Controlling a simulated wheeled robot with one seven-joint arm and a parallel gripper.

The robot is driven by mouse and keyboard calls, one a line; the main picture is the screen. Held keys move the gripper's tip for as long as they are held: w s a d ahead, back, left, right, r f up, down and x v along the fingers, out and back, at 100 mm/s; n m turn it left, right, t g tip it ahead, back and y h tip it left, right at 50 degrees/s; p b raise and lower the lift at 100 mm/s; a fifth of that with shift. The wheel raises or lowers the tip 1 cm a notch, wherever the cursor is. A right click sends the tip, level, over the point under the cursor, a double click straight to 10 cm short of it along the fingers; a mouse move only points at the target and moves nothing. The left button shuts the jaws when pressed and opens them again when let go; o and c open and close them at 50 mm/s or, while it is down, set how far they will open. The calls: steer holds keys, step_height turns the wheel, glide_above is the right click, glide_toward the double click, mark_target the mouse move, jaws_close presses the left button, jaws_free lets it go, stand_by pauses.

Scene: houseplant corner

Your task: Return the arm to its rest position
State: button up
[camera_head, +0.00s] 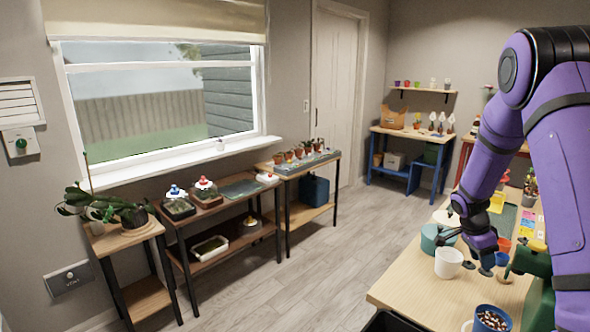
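My purple arm rises at the right edge, bends at the top and comes down over the wooden table (415,290) at the lower right. My gripper (486,268) is at the end of it, low over the table and beside a white pot (448,263). The gripper is small and dark here, and its fingers are partly hidden by my own wrist. I cannot tell whether it is open or shut, and I see nothing clearly held in it.
A teal round container (437,238) stands behind the white pot. A blue pot with pebbles (491,320) is at the front, and a green watering can (534,262) is close by my arm. Shelves with plants (128,237) line the window wall. The floor between is clear.

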steer(key=s+a+r+n+t+y, duration=0.1)
steer(key=s+a+r+n, duration=0.2)
steer(key=a+r, duration=0.35)
steer(key=s+a+r+n+t, duration=0.1)
steer(key=s+a+r+n, duration=0.25)
steer(key=r, duration=0.55)
steer(key=s+a+r+n+t+y, duration=0.1)
steer(key=s+a+r+n+t, duration=0.2)
steer(key=r, duration=0.4)
steer(key=s+a+r+n, duration=0.2)
steer(key=s+a+n, duration=0.1)
steer(key=s, duration=0.4)
steer(key=s+a+r+n+t+y, duration=0.1)
steer(key=s+a+r+n, duration=0.2)
steer(key=s+a, duration=0.2)
steer(key=s+a+r+n+t+y, duration=0.1)
steer(key=s+a+r+n, duration=0.1)
steer(key=s+a, duration=0.3)
steer(key=s+n, duration=0.1)
steer(key=s, duration=0.2)
steer(key=shift+s+r+n, duration=0.35)
